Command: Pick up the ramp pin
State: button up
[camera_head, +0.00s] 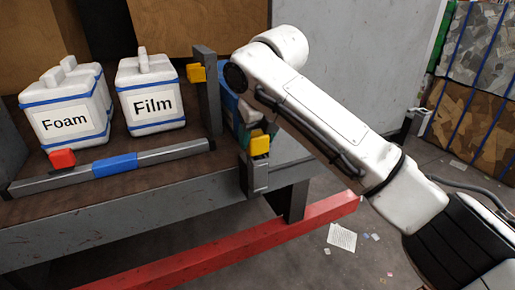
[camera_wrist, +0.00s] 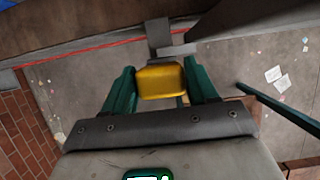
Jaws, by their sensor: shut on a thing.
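A yellow block (camera_wrist: 160,80), which I take to be the head of the ramp pin, sits between the two green fingers of my gripper (camera_wrist: 160,88) in the wrist view. The fingers are shut on its sides. A grey metal bracket stands just beyond it, very close or touching. In the head view a yellow block (camera_head: 260,145) shows on the grey post at the table's right corner, just below my arm's end. My arm largely hides the gripper there. The pin's shaft is not visible.
A second yellow block (camera_head: 196,72) is on the farther grey post (camera_head: 208,95). White boxes marked Foam (camera_head: 66,124) and Film (camera_head: 152,104) stand on the table behind a grey bar (camera_head: 170,156) with a blue sleeve. A red beam (camera_head: 230,238) runs below.

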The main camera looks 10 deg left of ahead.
jog(key=shift+r, duration=0.1)
notch_tip(320, 180, up, 12)
jog(key=s+d+b, duration=0.1)
jog(key=s+d, duration=0.9)
jog(key=s, duration=0.5)
dwell(0.5)
notch_tip(320, 180, up, 12)
jog(key=p, duration=1.2)
jog(key=shift+w, duration=0.1)
dwell(1.0)
